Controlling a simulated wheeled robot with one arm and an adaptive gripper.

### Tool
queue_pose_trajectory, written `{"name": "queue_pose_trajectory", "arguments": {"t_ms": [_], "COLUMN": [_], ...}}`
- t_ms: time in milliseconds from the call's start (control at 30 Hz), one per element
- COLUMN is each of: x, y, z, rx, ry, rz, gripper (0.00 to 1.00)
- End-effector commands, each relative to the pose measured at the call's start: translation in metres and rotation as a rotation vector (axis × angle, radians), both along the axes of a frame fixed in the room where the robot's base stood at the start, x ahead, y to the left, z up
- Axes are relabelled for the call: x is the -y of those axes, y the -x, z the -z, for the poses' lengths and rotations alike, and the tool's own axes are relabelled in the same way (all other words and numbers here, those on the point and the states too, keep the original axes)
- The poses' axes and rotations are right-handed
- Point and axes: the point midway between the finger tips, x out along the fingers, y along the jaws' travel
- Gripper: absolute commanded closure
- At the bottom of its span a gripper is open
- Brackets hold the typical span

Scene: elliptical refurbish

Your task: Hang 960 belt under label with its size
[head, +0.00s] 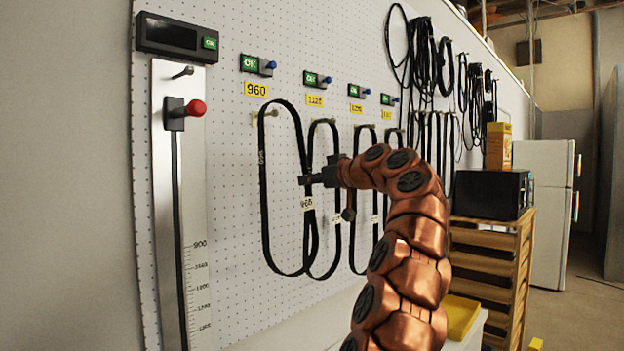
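A black belt (263,200) hangs as a long loop below the yellow 960 label (256,89). Its top lies at the peg (271,113) under that label. A white tag reading 960 (307,203) is on its right strand. My gripper (304,180) is at that right strand, just above the tag, reaching in from the right. The fingertips are small and dark against the belt, so I cannot tell whether they grip it or only touch it. Whether the belt's top rests fully on the peg is also hard to tell.
More tagged belts hang close by on the right, under the other labels (315,100). A measuring rail with a red knob (196,108) is at the left. Black belts (421,60) hang farther along the pegboard (225,130). A wooden stand (488,262) is at the right.

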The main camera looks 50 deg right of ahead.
Motion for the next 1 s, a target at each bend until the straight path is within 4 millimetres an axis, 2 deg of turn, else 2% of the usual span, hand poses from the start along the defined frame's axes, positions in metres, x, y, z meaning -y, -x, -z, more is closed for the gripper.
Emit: {"name": "queue_pose_trajectory", "arguments": {"t_ms": [800, 1000], "x": [0.001, 0.001], "y": [-0.039, -0.047], "z": [0.002, 0.011], "rx": [-0.001, 0.0], "ry": [0.0, 0.001], "rz": [0.0, 0.001], "gripper": [1.0, 1.0]}}
